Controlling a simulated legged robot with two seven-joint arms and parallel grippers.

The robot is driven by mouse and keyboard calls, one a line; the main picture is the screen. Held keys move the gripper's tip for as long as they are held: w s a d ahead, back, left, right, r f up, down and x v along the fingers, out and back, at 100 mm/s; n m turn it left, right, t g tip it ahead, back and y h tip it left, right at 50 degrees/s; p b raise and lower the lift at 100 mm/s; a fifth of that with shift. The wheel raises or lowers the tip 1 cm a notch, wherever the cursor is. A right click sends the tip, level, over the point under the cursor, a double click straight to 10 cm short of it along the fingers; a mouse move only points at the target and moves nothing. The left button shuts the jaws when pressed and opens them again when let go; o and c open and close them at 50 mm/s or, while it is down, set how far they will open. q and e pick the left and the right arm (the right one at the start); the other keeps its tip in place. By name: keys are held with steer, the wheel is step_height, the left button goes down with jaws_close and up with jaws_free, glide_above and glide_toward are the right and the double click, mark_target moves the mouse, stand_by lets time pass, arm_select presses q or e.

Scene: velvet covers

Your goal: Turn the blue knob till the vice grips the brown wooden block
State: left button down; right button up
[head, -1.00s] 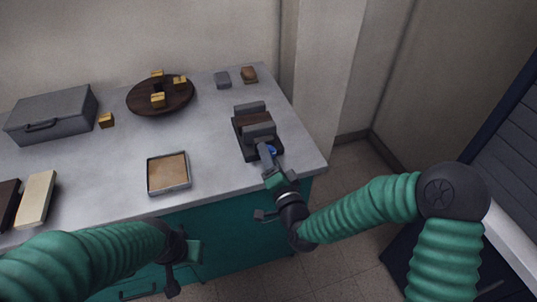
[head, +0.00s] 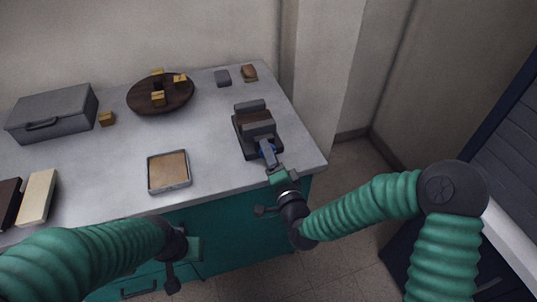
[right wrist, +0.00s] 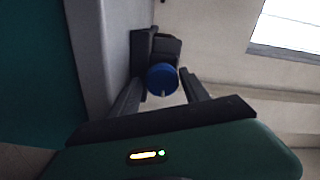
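The grey vice (head: 258,128) stands near the right front corner of the worktop. The brown wooden block (head: 254,117) sits between its two jaws; whether both jaws touch it is too small to tell. The blue knob (right wrist: 162,78) faces the right wrist camera and is mostly hidden in the head view. My right gripper (right wrist: 162,82) has its fingers apart, one on each side of the knob, with what look like narrow gaps. My left gripper (head: 184,262) is low at the front, away from the vice; its fingers are hard to make out.
A shallow tray (head: 168,188) lies left of the vice. The worktop's right edge is close to the vice.

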steer(key=shift+o, duration=0.9)
steer(key=p+v, duration=1.3)
steer(key=v, duration=0.4)
steer(key=shift+w+r, duration=0.1)
